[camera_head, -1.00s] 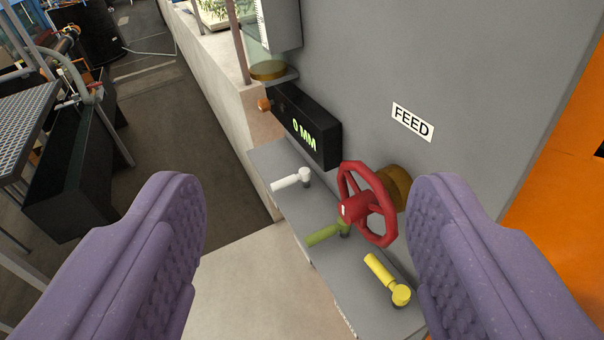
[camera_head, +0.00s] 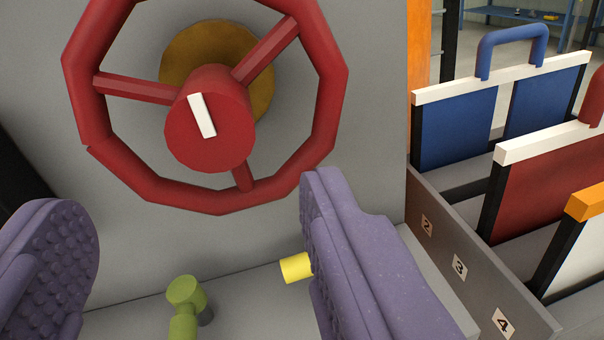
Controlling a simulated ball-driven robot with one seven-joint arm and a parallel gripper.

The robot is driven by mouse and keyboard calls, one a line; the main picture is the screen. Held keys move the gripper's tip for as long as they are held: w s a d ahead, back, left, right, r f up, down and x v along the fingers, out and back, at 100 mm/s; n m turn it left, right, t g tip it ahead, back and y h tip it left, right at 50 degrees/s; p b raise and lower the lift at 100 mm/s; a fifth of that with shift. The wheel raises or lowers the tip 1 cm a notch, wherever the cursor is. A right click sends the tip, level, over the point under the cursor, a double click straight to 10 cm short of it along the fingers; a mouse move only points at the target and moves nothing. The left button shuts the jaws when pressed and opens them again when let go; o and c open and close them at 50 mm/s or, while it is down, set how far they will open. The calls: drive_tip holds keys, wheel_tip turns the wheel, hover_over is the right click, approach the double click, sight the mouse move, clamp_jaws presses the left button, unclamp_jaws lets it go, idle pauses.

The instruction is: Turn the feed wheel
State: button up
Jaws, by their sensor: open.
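The red feed wheel (camera_head: 213,205) fills the upper left of the view, mounted upright on a grey panel by a brass boss (camera_head: 258,60). Its red hub (camera_head: 190,135) carries a white mark, tilted slightly from upright, and its top rim is cut off by the frame. My gripper (camera_head: 195,240) is open and empty, its two purple padded fingers wide apart. The fingers stand in front of and below the wheel in the picture; the right fingertip is close to the lower right rim. I cannot tell whether it touches. The FEED label is out of view.
A green lever (camera_head: 185,292) stands on the grey shelf between the fingers. A yellow lever (camera_head: 295,268) is partly hidden behind the right finger. At right, a numbered rack (camera_head: 440,240) holds blue (camera_head: 455,130), red (camera_head: 550,185) and white (camera_head: 585,245) panels.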

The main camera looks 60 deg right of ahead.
sight(212, 135)
drive_tip(key=b+x, duration=0.1)
drive_tip(key=x, duration=0.6)
drive_tip(key=shift+d+b, duration=0.2)
drive_tip(key=shift+b, duration=0.15)
drive_tip(key=shift+c, duration=0.2)
clamp_jaws()
